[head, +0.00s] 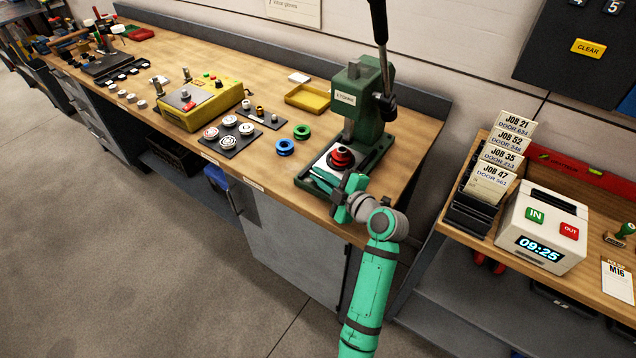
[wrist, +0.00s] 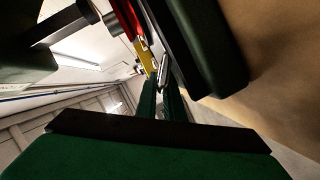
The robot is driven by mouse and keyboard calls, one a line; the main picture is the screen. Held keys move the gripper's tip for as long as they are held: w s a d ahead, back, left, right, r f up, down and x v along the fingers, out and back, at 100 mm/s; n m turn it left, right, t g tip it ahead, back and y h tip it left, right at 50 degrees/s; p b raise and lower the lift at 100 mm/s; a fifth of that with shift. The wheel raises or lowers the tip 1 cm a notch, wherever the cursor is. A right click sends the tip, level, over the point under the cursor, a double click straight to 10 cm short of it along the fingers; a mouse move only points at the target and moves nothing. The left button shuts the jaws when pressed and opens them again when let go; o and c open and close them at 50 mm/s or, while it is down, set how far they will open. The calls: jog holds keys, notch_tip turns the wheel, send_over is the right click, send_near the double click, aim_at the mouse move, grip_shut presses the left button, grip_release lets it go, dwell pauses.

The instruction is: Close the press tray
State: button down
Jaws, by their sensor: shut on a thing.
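The green press (head: 358,105) stands at the right end of the wooden bench. Its pale press tray (head: 320,168) shows low at the front of the press, sticking out towards the bench's front edge. A red and black round part (head: 341,157) sits upright on the tray. My teal gripper (head: 347,198) is at the tray's front edge and covers part of it. In the wrist view, my gripper (wrist: 162,95) is shut on a thin silver bar (wrist: 163,72), which looks like the tray's handle. The tray's inner end is hidden.
Green and blue rings (head: 293,139), a yellow dish (head: 307,98) and a yellow control box (head: 201,104) lie left of the press. The press lever (head: 379,35) rises above. A lower shelf with a time clock (head: 543,225) stands right of my arm.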

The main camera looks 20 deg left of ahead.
jog(key=shift+w+d, duration=0.1)
jog(key=shift+d, duration=0.1)
jog(key=c, duration=1.9)
grip_release()
jog(key=shift+a, duration=0.15)
jog(key=shift+s+a+f, duration=0.1)
jog(key=shift+s, duration=0.1)
